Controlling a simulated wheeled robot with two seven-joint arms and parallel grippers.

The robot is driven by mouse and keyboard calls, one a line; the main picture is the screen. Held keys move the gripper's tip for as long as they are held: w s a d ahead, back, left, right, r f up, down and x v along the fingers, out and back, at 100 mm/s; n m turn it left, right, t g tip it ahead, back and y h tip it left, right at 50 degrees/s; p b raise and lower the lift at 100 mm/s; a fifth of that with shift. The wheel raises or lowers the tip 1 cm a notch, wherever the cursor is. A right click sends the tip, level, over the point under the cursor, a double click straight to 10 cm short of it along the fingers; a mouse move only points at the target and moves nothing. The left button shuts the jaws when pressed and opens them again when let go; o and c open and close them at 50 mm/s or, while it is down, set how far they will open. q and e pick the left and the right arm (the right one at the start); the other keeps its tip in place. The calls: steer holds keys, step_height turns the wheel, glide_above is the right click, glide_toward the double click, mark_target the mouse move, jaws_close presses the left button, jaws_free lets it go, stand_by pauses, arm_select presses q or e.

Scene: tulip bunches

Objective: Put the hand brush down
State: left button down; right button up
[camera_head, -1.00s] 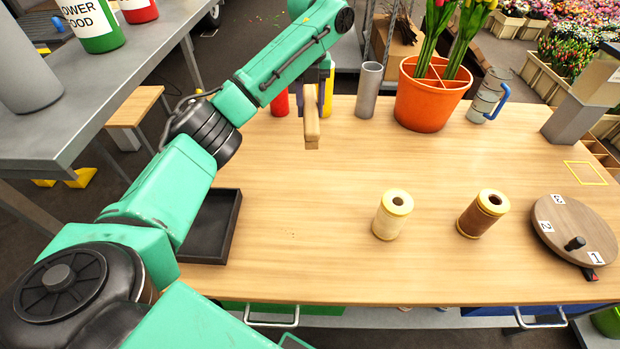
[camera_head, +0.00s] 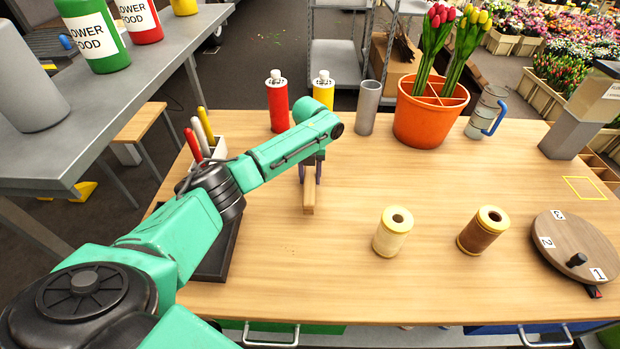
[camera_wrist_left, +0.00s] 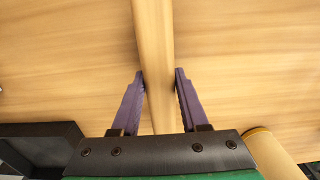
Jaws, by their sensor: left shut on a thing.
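The hand brush shows as a pale wooden bar (camera_head: 309,198) in the head view, left of the middle of the wooden table (camera_head: 330,270). My left gripper (camera_head: 311,181) is shut on it, with a purple finger on each side. In the left wrist view the wooden handle (camera_wrist_left: 154,45) runs up the picture between the two fingertips (camera_wrist_left: 160,78). The bristles cannot be made out. I cannot tell whether the brush touches the table or hangs just above it. My right gripper is not in view.
A dark tray (camera_head: 216,262) lies partly under my left arm. Two spools (camera_head: 393,236) (camera_head: 481,233) stand to the right, beside a round numbered board (camera_head: 572,246). Red (camera_head: 278,105) and yellow (camera_head: 323,92) bottles, a grey cylinder (camera_head: 367,108) and an orange pot (camera_head: 428,120) stand behind. Table front is clear.

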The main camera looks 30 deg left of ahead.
mark_target(310, 174)
arm_select(q)
steer(key=shift+f, duration=0.65)
steer(key=shift+c, duration=2.1)
jaws_free()
steer(key=shift+f, duration=0.1)
step_height(310, 174, up, 12)
steer(key=shift+r+b, duration=0.15)
steer(key=shift+b, duration=0.25)
